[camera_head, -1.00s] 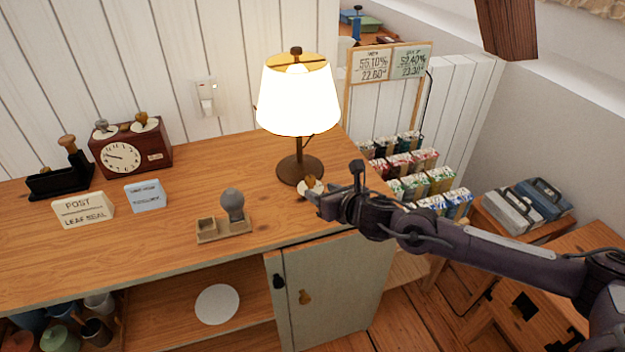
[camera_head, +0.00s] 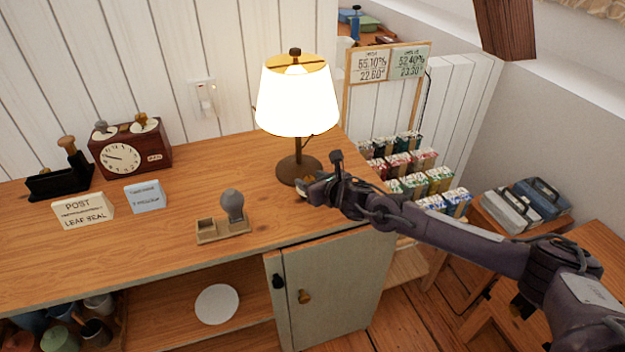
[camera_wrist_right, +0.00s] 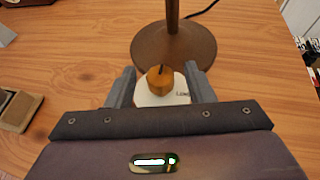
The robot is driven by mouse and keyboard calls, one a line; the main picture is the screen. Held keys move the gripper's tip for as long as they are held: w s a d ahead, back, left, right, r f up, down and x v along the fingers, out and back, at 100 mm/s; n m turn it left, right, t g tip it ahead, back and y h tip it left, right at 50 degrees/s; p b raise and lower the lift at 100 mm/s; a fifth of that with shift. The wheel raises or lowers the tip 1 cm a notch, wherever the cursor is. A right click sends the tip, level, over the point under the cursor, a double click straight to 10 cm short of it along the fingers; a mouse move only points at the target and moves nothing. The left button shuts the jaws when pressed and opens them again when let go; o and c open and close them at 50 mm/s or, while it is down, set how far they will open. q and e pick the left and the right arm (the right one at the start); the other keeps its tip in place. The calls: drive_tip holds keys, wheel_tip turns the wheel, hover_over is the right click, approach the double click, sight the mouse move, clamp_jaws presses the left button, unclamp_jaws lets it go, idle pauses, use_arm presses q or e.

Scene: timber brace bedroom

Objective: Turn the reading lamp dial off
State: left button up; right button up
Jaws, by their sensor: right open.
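The reading lamp (camera_head: 298,100) stands lit on the wooden counter, its shade glowing; its dark round base (camera_wrist_right: 172,52) shows in the right wrist view. The lamp dial (camera_wrist_right: 160,80) is a small wooden knob with a dark mark, on a pale round plate (camera_wrist_right: 162,97) with partly hidden lettering, in front of the lamp base. My right gripper (camera_wrist_right: 160,88) is open, with one finger on each side of the dial; I cannot tell whether the fingers touch it. In the head view the right gripper (camera_head: 306,188) mostly hides the dial. My left gripper is not in view.
A wooden holder with a grey knob (camera_head: 232,203) stands left of the gripper. Further left are small signs (camera_head: 83,210), a red-brown clock box (camera_head: 130,150) and a black tray (camera_head: 60,180). Racked colourful boxes (camera_head: 410,165) stand beyond the counter's right edge.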

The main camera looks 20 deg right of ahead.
drive_tip(key=c, duration=1)
